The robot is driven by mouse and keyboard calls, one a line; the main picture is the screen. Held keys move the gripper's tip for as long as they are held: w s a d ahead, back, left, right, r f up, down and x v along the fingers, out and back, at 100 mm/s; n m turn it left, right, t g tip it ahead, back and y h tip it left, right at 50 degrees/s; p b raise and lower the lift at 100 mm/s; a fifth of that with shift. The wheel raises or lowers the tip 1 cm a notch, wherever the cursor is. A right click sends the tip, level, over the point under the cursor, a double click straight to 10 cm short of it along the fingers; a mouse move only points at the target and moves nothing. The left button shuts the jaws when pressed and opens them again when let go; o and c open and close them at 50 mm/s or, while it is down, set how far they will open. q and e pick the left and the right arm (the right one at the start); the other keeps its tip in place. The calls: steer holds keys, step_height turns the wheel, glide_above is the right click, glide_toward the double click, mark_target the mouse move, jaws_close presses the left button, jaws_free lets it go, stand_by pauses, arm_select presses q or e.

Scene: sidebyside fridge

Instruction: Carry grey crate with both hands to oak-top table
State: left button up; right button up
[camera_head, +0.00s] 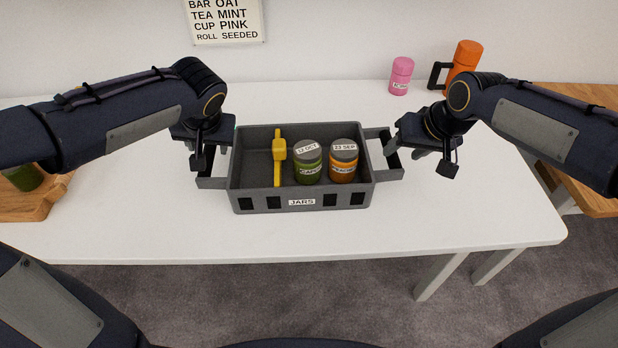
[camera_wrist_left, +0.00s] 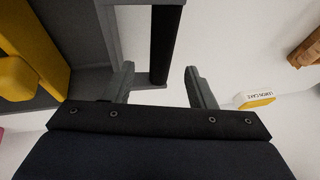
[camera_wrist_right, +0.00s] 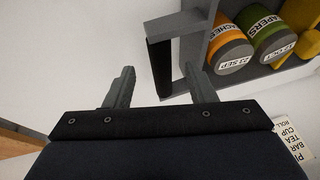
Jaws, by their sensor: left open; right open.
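The grey crate (camera_head: 300,200), labelled JARS, stands upright on a white table. It holds a green jar (camera_head: 307,165), an orange jar (camera_head: 343,165) and a yellow tool (camera_head: 279,150). My left gripper (camera_head: 210,152) is open above the crate's left handle (camera_head: 212,183); the left wrist view shows the dark handle bar (camera_wrist_left: 166,45) between the finger lines. My right gripper (camera_head: 422,148) is open by the right handle (camera_head: 388,173); its bar (camera_wrist_right: 160,62) lies between the fingers in the right wrist view. A wood-topped table (camera_head: 585,97), apparently the oak-top one, shows at the right edge.
A pink canister (camera_head: 401,76) and an orange mug-like bottle (camera_head: 465,62) stand at the back right. A wooden board (camera_head: 50,200) with a green item lies at the left. A lemon cake box (camera_wrist_left: 257,101) shows in the left wrist view. The white table (camera_head: 450,215) is clear in front.

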mark_target(389, 161)
arm_select(q)
steer(key=shift+r, duration=0.1)
steer(key=shift+x, duration=3.95)
arm_select(e)
steer(key=shift+x, duration=3.85)
arm_select(q)
steer(key=shift+s, duration=0.1)
arm_select(e)
steer(key=shift+s, duration=0.1)
arm_select(q)
jaws_close()
arm_select(e)
jaws_close()
arm_select(q)
steer(key=shift+r, duration=0.1)
arm_select(e)
steer(key=shift+r, duration=0.1)
